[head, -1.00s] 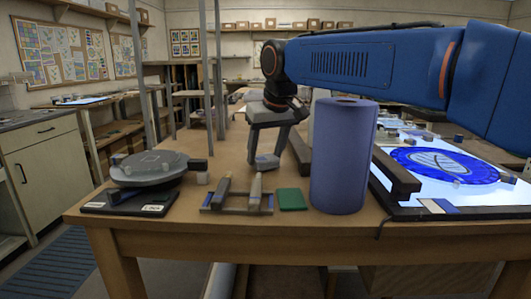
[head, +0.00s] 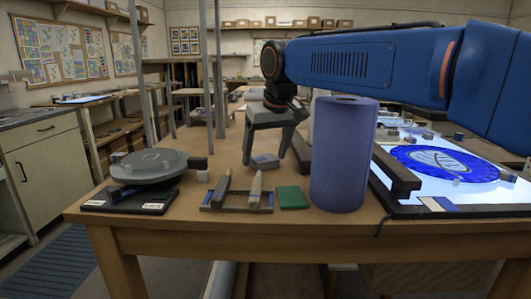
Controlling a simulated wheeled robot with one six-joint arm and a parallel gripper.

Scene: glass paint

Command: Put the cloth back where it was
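A small folded grey-lavender cloth (head: 265,161) lies on the wooden table (head: 160,215), behind the wooden rack. My gripper (head: 275,163) points down over it with its two fingers apart. One finger is to the left of the cloth and the other to its right. The fingers look clear of the cloth, though exact contact at the left finger is hard to tell. Nothing appears held.
A tall blue-violet roll (head: 342,155) stands just right of my gripper. In front are a wooden rack (head: 237,208) with tools and a green pad (head: 291,197). A grey turntable (head: 149,166) is at left, a lit panel (head: 485,195) with blue glass at right.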

